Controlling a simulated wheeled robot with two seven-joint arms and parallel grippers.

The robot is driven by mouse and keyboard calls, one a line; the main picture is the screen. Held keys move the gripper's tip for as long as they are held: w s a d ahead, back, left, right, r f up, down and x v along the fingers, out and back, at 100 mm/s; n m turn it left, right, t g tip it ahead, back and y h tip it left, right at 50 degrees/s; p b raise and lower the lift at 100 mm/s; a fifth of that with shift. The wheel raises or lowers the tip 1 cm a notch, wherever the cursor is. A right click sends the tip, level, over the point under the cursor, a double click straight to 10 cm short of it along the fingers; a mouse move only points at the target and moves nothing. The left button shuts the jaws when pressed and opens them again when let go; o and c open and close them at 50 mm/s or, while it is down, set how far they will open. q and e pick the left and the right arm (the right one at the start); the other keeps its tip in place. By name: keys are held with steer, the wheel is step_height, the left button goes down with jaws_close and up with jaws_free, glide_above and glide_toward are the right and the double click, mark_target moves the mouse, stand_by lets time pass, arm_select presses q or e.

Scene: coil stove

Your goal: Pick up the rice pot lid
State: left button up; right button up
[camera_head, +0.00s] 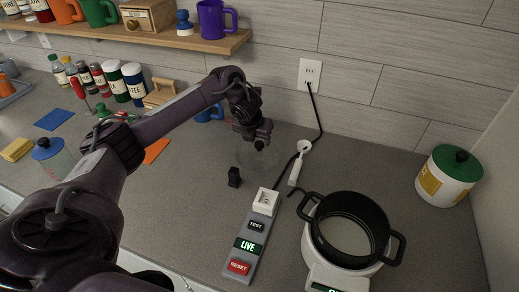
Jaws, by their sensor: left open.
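The rice pot lid (245,160) looks like a clear glass disc with a small dark knob (260,146), lying on the grey counter left of centre-right. My left gripper (254,138) is directly over the lid, pointing down, open, with its fingertips close to the knob. I cannot tell whether they touch it. The gripper and wrist hide part of the lid's far side. The black rice pot (318,240) with two side handles sits uncovered on a white appliance (340,278) at the lower right. My right gripper is not in view.
A power strip (255,228) with TEST, LIVE and RESET panels lies in front. A black cord (320,115) runs from the wall outlet. A green-lidded canister (447,178) stands at right. Jars and a shelf (205,42) are behind.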

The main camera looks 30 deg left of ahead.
mark_target(259, 143)
arm_select(q)
steer(key=x, duration=0.2)
steer(key=shift+w+d+f, duration=0.1)
steer(key=shift+w+f, duration=0.15)
steer(key=shift+f, duration=0.05)
steer(key=shift+w+f, duration=0.1)
steer(key=shift+f, duration=0.2)
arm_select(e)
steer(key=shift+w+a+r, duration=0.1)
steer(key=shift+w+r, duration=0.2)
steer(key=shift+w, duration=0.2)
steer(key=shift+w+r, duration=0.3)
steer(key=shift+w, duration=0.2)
arm_select(q)
steer(key=shift+c, duration=0.5)
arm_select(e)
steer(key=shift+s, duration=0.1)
arm_select(q)
steer(key=shift+c, duration=1.2)
steer(key=shift+r, duration=0.1)
jaws_close()
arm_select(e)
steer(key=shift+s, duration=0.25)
